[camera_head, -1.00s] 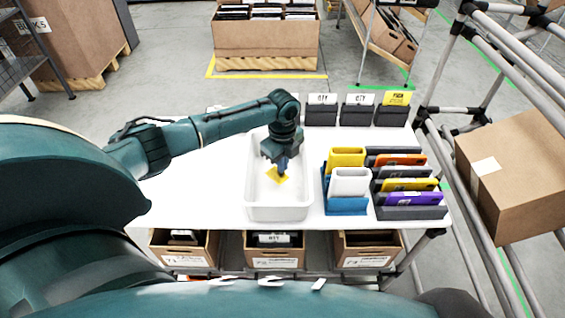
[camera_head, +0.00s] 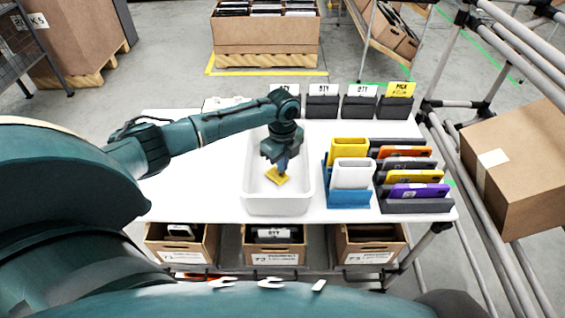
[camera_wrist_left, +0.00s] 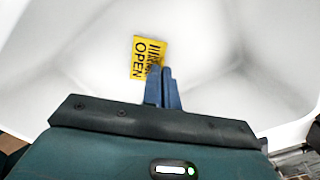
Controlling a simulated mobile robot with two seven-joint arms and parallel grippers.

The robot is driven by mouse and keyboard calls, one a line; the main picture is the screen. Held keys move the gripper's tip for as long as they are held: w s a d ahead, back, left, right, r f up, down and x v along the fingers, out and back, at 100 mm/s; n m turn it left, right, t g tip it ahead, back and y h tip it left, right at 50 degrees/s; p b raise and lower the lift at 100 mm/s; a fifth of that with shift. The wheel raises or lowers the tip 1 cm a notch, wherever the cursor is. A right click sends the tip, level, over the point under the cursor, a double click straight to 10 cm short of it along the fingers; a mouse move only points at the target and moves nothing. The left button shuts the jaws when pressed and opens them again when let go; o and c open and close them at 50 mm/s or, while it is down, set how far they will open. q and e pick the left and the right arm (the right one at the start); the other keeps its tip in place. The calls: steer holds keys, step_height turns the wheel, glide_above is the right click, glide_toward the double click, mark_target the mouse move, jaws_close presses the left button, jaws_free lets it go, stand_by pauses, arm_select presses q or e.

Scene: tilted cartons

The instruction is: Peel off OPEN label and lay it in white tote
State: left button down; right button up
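The yellow OPEN label (camera_head: 275,177) is inside the white tote (camera_head: 276,206), over its floor. The left wrist view shows its black print and the word OPEN (camera_wrist_left: 147,57). My left gripper (camera_head: 283,171) points down into the tote. In the left wrist view its blue fingers (camera_wrist_left: 164,80) are close together, with the label's edge at their tips. The gripper looks shut on the label. I cannot tell whether the label touches the tote floor. My right gripper is not in view.
Right of the tote stand a blue holder (camera_head: 348,198) with yellow and white pieces and dark racks (camera_head: 415,206) with coloured devices. Several dark card holders (camera_head: 358,107) line the table's back edge. Cartons (camera_head: 272,256) sit below the front edge.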

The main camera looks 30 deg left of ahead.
arm_select(q)
steer(key=shift+f, duration=0.1)
steer(key=shift+f, duration=0.25)
stand_by(0.4)
steer(key=c, duration=2.1)
jaws_free()
steer(key=o, duration=0.5)
